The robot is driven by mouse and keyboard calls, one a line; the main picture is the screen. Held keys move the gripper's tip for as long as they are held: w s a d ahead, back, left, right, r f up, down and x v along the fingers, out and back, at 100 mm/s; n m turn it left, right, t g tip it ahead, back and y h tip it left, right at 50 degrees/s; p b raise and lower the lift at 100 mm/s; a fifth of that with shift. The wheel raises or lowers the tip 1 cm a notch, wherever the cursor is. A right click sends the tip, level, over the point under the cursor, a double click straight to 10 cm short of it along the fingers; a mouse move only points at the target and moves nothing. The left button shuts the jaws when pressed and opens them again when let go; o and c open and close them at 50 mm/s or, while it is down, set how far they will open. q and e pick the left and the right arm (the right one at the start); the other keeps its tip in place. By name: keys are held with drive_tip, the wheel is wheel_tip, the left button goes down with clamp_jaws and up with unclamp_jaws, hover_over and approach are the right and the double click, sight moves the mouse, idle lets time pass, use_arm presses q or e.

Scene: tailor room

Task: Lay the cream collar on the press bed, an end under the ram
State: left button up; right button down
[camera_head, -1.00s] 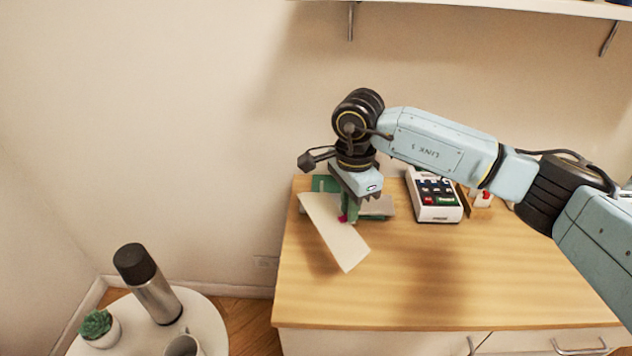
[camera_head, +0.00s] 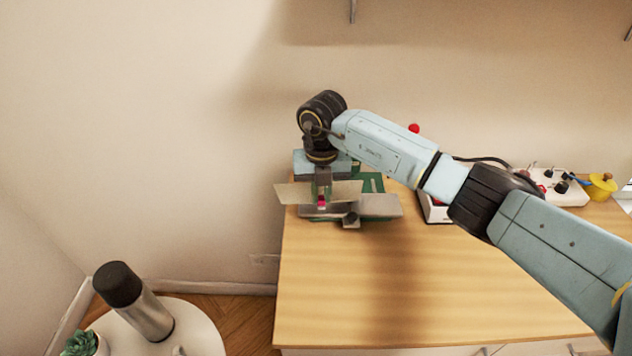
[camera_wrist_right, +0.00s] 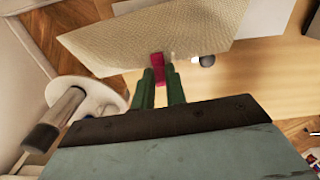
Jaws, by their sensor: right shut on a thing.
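The cream collar (camera_head: 292,193) is a flat pale strip, held roughly level from side to side at the table's back left. My right gripper (camera_head: 321,199) is shut on it at a small pink tab (camera_wrist_right: 158,66) on its edge. In the right wrist view the collar (camera_wrist_right: 160,36) spreads beyond the green fingertips. The press, with a green frame (camera_head: 372,183) and a grey bed (camera_head: 380,206), stands behind and right of the collar. The collar overlaps the press in view; whether it touches the bed I cannot tell. The ram is hidden or not clear. My left gripper is out of view.
A white device (camera_head: 437,211) stands right of the press, partly behind my right arm. A pale box with knobs (camera_head: 560,190) and a yellow spool (camera_head: 602,186) are further right. The table's front (camera_head: 420,300) is clear. A flask (camera_head: 135,300) stands on a round side table.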

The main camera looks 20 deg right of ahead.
sight(320, 192)
drive_tip(key=shift+w+a+f+m, duration=0.1)
drive_tip(key=shift+w+f+m, duration=0.1)
drive_tip(key=shift+w+m, duration=0.25)
drive_tip(key=shift+f, duration=0.1)
drive_tip(key=shift+s+f+b, duration=0.1)
drive_tip(key=shift+f+b, duration=0.3)
drive_tip(key=shift+b, duration=0.05)
drive_tip(key=shift+f+b, duration=0.45)
drive_tip(key=shift+f, duration=0.15)
drive_tip(key=shift+f+b, duration=0.3)
drive_tip(key=shift+f, duration=0.05)
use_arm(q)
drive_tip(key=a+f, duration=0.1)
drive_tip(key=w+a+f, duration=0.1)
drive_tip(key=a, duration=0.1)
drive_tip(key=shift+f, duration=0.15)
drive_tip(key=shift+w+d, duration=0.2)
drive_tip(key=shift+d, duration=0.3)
